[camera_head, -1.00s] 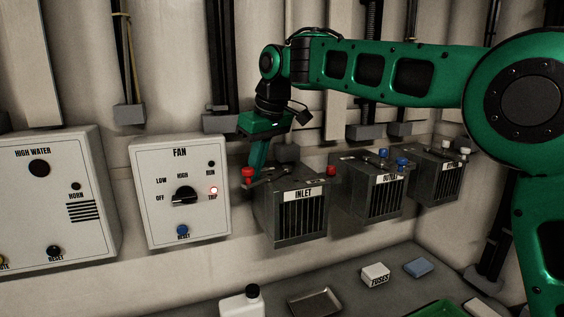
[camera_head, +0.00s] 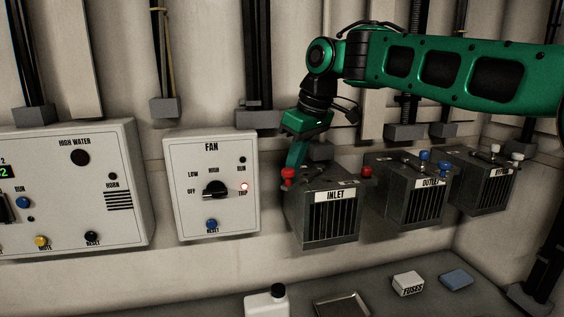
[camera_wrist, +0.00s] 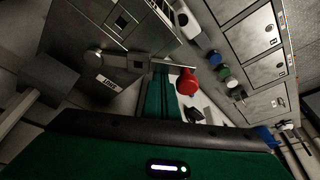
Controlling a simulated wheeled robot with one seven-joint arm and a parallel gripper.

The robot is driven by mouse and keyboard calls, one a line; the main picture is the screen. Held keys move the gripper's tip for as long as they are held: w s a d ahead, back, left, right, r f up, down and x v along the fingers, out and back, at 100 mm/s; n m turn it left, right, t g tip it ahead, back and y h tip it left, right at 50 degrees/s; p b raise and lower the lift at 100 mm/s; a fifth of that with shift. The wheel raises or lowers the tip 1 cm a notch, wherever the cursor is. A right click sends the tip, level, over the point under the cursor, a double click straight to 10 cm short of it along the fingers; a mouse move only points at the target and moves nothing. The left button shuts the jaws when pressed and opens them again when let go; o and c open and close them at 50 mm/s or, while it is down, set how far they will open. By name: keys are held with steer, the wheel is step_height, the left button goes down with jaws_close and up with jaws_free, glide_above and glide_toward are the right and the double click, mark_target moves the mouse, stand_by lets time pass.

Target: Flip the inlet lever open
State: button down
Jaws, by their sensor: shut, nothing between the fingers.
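The inlet box (camera_head: 323,222) is a dark grilled unit on the wall, labelled INLET. A red knob (camera_head: 288,174) sits at its top left and a second red knob (camera_head: 366,172) at its top right. My gripper (camera_head: 297,160) is shut and empty, pointing down over the left of the box top, close beside the left knob. In the wrist view, a pale metal lever bar (camera_wrist: 140,62) runs across the box to a red knob (camera_wrist: 187,82). The green fingers (camera_wrist: 161,92) reach toward the bar beside that knob. Whether they touch it is unclear.
The outlet box (camera_head: 410,200) with blue knobs and another box (camera_head: 481,185) with white knobs stand to the right. The fan panel (camera_head: 211,190) is close on the left. A bottle (camera_head: 266,304), a tray (camera_head: 342,304) and a fuses box (camera_head: 408,283) lie on the counter below.

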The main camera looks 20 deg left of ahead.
steer(key=w+v, duration=0.1)
steer(key=v, duration=0.9)
steer(key=shift+s+d+r, duration=0.15)
steer(key=shift+s+r, duration=0.2)
steer(key=shift+s, duration=0.05)
